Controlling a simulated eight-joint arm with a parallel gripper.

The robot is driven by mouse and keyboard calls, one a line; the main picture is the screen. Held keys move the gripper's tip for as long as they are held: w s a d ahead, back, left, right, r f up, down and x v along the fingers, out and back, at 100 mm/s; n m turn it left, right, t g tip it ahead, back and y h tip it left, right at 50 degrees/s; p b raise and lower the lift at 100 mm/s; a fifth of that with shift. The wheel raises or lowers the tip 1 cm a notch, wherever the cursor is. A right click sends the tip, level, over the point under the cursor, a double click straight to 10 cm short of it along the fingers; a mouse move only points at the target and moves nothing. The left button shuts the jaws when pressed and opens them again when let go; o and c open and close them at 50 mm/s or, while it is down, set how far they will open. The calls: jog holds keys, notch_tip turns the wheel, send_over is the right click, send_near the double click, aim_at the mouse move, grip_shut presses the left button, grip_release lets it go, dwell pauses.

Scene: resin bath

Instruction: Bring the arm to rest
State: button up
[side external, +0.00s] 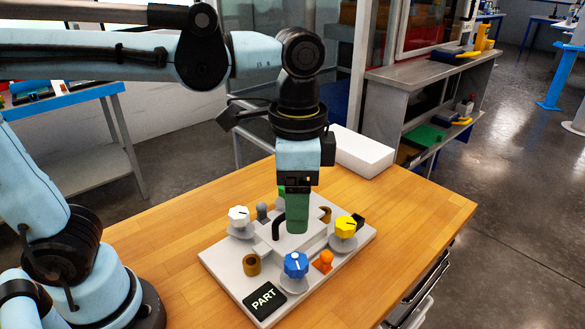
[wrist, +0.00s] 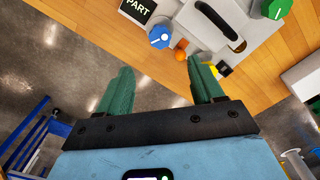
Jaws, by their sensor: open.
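My gripper (side external: 297,218) points straight down over the middle of a grey fixture board (side external: 222,262) on the wooden table. In the wrist view my gripper's two green fingers (wrist: 160,88) stand wide apart with nothing between them. The board carries a blue knob (side external: 296,265), a yellow knob (side external: 346,226), a white knob (side external: 239,216) and a black PART label (side external: 264,299). A black curved handle (side external: 278,229) stands beside the fingers in the side view. A green piece behind the fingers is mostly hidden.
A small orange piece (side external: 324,261) and a brown ring (side external: 251,264) sit on the board. A white block (side external: 361,151) lies at the table's back edge. The wooden table (side external: 420,215) is clear at the right. A grey shelf unit (side external: 430,80) stands behind.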

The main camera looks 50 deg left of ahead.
jog(key=shift+a, duration=0.1)
jog(key=a+f+n+t, duration=0.2)
jog(key=a+n+t, duration=0.1)
jog(key=a, duration=0.3)
jog(key=w+a+f+n+t, duration=0.1)
jog(key=a+f+n+t, duration=0.2)
jog(key=a, duration=0.4)
jog(key=shift+f+n+t, duration=0.2)
jog(key=shift+n+t, duration=0.4)
jog(key=shift+n, duration=0.6)
